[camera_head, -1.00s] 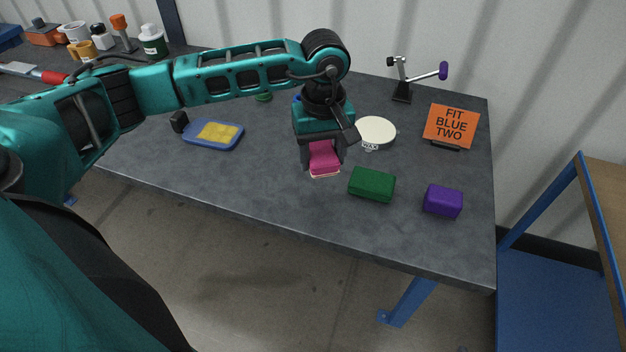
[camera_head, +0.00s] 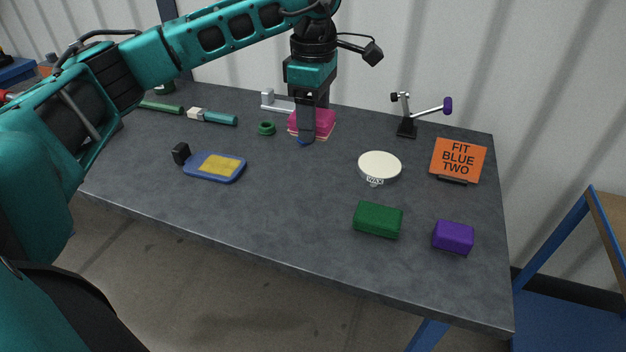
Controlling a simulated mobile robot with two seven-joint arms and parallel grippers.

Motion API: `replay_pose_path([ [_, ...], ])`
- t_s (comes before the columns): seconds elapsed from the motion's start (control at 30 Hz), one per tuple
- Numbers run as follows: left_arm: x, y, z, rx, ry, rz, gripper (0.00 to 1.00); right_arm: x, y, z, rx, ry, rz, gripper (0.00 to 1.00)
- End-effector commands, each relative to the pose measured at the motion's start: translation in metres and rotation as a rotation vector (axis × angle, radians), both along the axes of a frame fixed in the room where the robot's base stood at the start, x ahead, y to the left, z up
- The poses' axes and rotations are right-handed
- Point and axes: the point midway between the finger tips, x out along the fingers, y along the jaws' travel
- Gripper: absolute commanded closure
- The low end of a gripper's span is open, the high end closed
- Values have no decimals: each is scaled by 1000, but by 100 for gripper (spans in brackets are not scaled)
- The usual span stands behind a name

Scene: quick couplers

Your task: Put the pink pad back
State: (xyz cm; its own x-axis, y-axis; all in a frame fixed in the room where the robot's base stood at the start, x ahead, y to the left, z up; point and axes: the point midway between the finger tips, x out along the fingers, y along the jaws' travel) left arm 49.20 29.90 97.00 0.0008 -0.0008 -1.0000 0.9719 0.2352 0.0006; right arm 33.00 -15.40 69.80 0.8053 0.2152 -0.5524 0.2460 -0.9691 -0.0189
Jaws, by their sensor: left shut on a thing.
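The pink pad (camera_head: 325,124), with a paler underside, is at the back middle of the table. My left gripper (camera_head: 314,122) comes down on it from above and is shut on it. One dark finger covers part of its near side, and the other is mostly hidden behind. I cannot tell whether the pad touches the table top. My right gripper is out of view.
On the table (camera_head: 270,215) are a blue tray with a yellow pad (camera_head: 215,166), a green ring (camera_head: 266,128), a white wax tin (camera_head: 380,167), a green block (camera_head: 378,219), a purple block (camera_head: 453,237) and an orange sign (camera_head: 459,159) reading "FIT BLUE TWO". The front middle is clear.

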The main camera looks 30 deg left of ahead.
Motion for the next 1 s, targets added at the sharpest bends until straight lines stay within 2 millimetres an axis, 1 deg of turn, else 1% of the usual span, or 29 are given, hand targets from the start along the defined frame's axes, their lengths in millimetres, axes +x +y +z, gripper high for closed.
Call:
replay_pose_path([
  [0.17,-1,1,-33,3,6,-1,65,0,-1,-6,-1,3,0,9],
  [0.4,-1,0,-97,2,7,0,65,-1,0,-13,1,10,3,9],
  [0.6,-1,0,-148,1,4,-2,65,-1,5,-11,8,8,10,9],
  [0.7,0,0,-167,0,4,-1,65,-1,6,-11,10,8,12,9],
  [0.8,0,0,-181,0,3,-1,65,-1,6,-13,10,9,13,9],
  [0.9,0,0,-189,1,0,-1,65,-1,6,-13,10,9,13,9],
  [1.0,0,0,-192,1,0,-1,65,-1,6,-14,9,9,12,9],
])
